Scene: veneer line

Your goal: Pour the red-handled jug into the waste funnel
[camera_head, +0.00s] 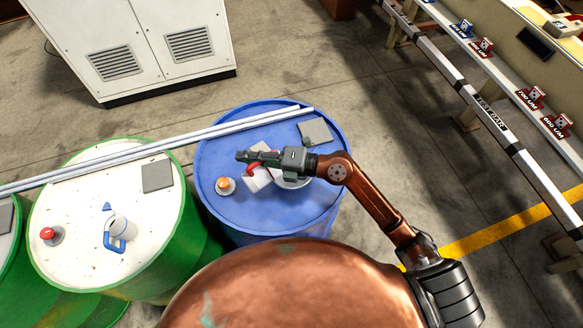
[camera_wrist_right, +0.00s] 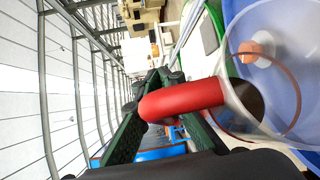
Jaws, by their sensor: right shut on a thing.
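The red-handled jug (camera_head: 257,180) is over the blue drum. Its body is white and looks tilted, and its red handle (camera_wrist_right: 182,99) is between the green fingers of my right gripper (camera_head: 252,157). My right gripper is shut on that handle. A white round rim (camera_head: 293,183), probably the waste funnel, shows just right of the jug, partly hidden under the gripper. Whether the jug's mouth is over it, and whether anything flows, I cannot tell. My left gripper is not in view.
The blue drum (camera_head: 225,206) also holds an orange-capped bottle (camera_head: 225,186) and a grey plate (camera_head: 315,132). Long pale bars (camera_head: 150,150) cross the drums' far side. A blue-handled jug (camera_head: 122,229) and a red-topped item (camera_head: 50,235) stand on the green drum (camera_head: 75,265).

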